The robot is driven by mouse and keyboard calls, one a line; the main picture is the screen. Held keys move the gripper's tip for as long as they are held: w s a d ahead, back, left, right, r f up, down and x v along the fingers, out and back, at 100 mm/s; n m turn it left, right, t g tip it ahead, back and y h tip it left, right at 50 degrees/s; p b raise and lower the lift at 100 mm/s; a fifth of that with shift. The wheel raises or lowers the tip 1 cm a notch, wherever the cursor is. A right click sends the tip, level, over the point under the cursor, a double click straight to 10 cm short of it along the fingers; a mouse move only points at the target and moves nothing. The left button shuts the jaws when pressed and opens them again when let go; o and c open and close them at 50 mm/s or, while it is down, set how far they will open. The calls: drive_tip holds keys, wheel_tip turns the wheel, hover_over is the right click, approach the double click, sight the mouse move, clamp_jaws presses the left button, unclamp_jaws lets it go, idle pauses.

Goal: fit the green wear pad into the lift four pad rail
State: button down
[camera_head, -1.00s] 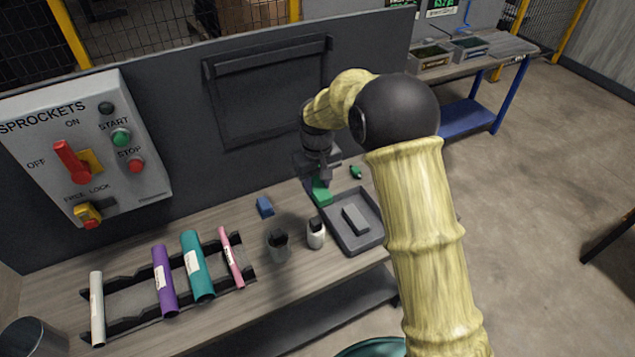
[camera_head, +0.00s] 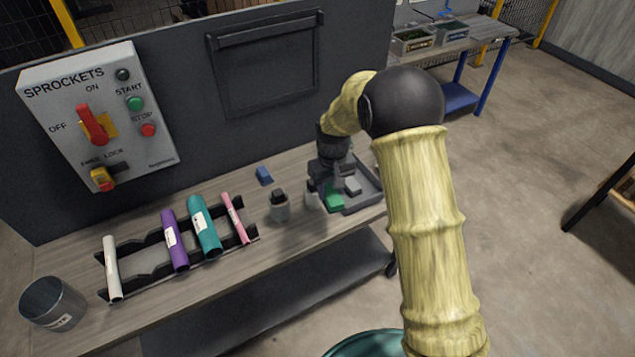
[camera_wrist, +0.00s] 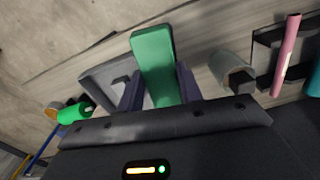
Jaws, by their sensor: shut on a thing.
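The green wear pad (camera_head: 335,202) is held low over the front left of the grey tray (camera_head: 368,196) in the head view. In the wrist view the pad (camera_wrist: 154,62) is a long flat green block sticking out beyond my gripper (camera_wrist: 160,90). My gripper's two dark purple fingers are shut on its sides. In the head view my gripper (camera_head: 332,182) hides part of the tray. I cannot tell from these frames which thing is the lift four pad rail.
A black rack (camera_head: 150,262) with coloured tubes fills the left. A bright green cylinder (camera_wrist: 75,112) shows in the wrist view.

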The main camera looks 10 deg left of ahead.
drive_tip(key=s+d+f+m, duration=0.3)
drive_tip(key=d+f, duration=0.2)
drive_tip(key=d, duration=0.5)
drive_tip(key=s+d+f+m+b, duration=0.1)
drive_tip(key=s+d+f+m, duration=0.1)
drive_tip(key=d+f, duration=0.4)
drive_tip(key=s+d, duration=0.1)
drive_tip(key=d, duration=0.3)
drive_tip(key=shift+f+m, duration=0.25)
drive_tip(key=shift+m, duration=0.15)
